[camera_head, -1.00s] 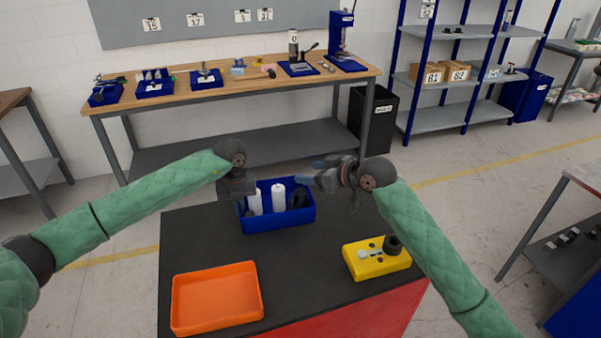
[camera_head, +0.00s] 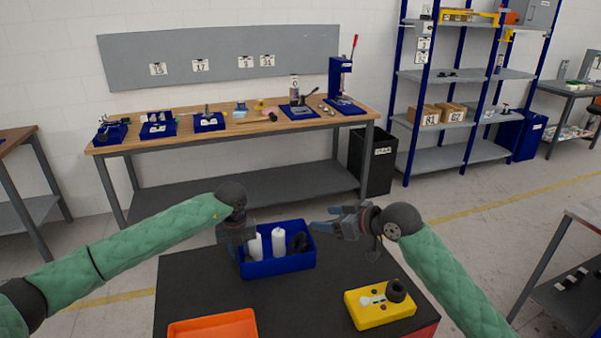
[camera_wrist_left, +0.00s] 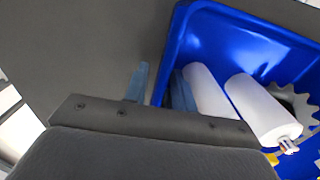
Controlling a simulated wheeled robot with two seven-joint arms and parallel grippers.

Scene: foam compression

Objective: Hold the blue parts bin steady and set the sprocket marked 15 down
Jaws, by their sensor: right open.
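The blue parts bin (camera_head: 277,268) stands on the dark table top and holds two white cylinders (camera_head: 279,243) and a dark part (camera_head: 298,242). In the left wrist view a grey toothed sprocket (camera_wrist_left: 297,100) lies in the bin, partly hidden by a cylinder; I see no readable number. My left gripper (camera_head: 240,250) is at the bin's left wall. In the left wrist view its fingers (camera_wrist_left: 160,85) are close together on either side of that wall, one inside and one outside. My right gripper (camera_head: 326,228) is open and looks empty, near the bin's right end.
An orange tray (camera_head: 213,326) is at the table's front left. A yellow block (camera_head: 378,311) with a dark ring (camera_head: 396,290) is at the right. Behind, a wooden bench (camera_head: 240,124) carries blue trays and presses; number cards hang on the grey board (camera_head: 215,55).

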